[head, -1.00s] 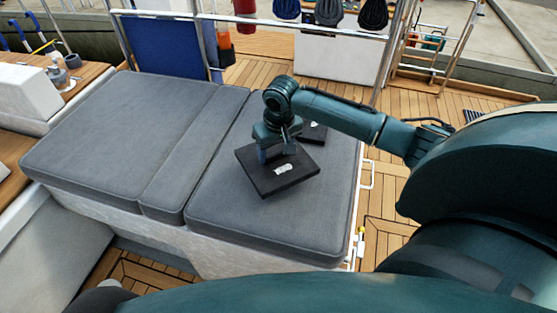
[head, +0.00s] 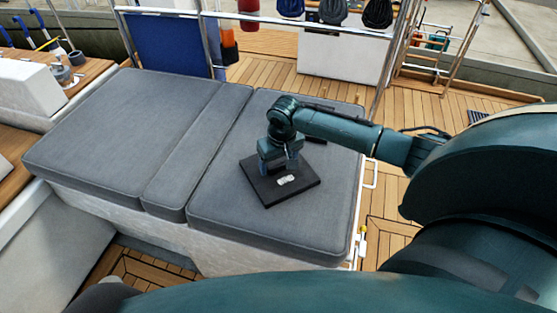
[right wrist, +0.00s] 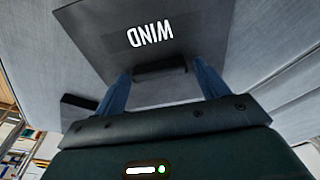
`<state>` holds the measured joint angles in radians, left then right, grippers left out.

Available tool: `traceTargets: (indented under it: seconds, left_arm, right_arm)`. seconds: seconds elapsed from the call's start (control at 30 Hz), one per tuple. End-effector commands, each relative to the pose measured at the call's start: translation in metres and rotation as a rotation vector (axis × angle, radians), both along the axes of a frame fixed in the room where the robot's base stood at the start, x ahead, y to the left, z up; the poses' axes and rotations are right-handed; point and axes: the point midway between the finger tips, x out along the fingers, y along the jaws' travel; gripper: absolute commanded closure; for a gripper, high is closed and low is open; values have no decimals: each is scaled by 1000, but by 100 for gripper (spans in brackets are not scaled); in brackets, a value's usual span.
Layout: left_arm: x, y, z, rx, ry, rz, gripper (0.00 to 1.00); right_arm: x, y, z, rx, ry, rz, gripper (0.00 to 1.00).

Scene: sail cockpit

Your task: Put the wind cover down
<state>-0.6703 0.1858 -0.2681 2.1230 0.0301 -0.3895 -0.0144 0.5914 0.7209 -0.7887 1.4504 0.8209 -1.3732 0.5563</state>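The wind cover (head: 265,190) is a flat, dark square plate with a white mark. It lies on the right-hand part of the grey cushion. In the right wrist view the cover (right wrist: 105,35) shows the word WIND and a dark bar handle (right wrist: 160,70). My right gripper (head: 280,170) is right over the cover. Its two blue fingers (right wrist: 162,80) stand apart at either end of the handle, with a narrow gap visible on one side, so it looks open around the handle. My left gripper is out of view.
A second dark item (head: 318,137) lies behind my right gripper, mostly hidden by my arm. The grey cushion (head: 110,130) is bare to the left. Steel rails (head: 260,25) and a blue panel (head: 165,42) stand behind it. Teak deck (head: 430,125) is to the right.

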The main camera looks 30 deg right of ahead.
Motion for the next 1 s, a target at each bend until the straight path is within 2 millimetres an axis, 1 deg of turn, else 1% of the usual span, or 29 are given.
traceTargets:
  seconds: [0.03, 0.1, 0.33, 0.47, 0.57, 0.8, 0.9, 1.0]
  left_arm:
    - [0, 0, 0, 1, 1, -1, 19]
    - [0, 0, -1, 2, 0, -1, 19]
    - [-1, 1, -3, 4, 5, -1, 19]
    - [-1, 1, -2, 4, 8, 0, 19]
    - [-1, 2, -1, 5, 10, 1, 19]
    - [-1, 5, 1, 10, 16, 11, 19]
    - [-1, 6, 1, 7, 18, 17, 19]
    - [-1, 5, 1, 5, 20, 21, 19]
  right_arm:
    - [0, 0, 0, 0, 0, 0, 23]
    - [0, 0, 0, 0, 0, 0, 19]
    - [0, 0, 1, 0, -1, 0, 19]
    - [-1, 0, 13, 1, -2, 0, 19]
    - [-3, 0, 31, 1, -3, 0, 19]
    - [-11, 1, 82, 0, -3, 1, 19]
    - [-13, 1, 100, 2, -3, 1, 19]
    - [-15, 1, 112, 0, -2, -1, 19]
